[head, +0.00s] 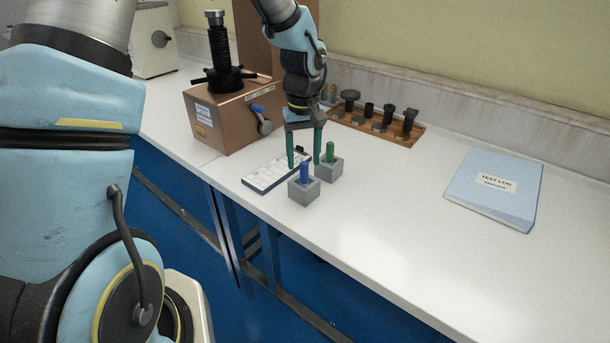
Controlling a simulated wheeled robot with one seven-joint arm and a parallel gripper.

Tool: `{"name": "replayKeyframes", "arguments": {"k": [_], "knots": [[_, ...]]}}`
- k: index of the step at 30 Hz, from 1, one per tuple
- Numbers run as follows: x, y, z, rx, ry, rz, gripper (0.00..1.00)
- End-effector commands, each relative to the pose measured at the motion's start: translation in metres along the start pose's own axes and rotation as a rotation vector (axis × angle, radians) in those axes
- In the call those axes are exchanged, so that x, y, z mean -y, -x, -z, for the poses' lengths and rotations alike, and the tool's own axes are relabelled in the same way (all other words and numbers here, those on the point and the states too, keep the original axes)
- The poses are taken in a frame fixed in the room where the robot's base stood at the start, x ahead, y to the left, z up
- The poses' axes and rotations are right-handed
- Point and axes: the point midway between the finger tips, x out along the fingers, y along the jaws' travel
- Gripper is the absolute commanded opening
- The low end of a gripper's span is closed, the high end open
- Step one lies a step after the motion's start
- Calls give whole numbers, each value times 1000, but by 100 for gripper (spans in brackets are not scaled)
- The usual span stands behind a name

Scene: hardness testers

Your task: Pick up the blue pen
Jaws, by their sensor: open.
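The blue pen (304,173) stands upright in a small grey block holder (304,193) near the front of the white bench. My gripper (304,162) points down, its two green fingers apart, with nothing seen between them except the view toward the bench behind the pen. The fingertips appear close to the top of the blue pen, one on each side in the picture. The left finger ends near the pen's left side. I cannot tell from this view whether the fingers are around the pen or behind it.
A green pen (330,152) stands in a second grey block (330,170) just behind right. A white clipboard sheet (272,174) lies to the left. A brown hardness tester (235,115) stands behind left, a wooden tray (375,130) behind. A blue test log (495,188) lies right; bench between is clear.

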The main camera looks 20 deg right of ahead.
Motion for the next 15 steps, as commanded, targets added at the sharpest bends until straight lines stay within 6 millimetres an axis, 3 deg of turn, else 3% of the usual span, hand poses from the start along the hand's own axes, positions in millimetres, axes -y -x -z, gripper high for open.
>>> {"name": "replayKeyframes", "arguments": {"k": [6, 15], "knots": [[-2, -27, -1, 2, -1, 1, 62], [-2, -33, 0, 0, 0, -1, 62]]}}
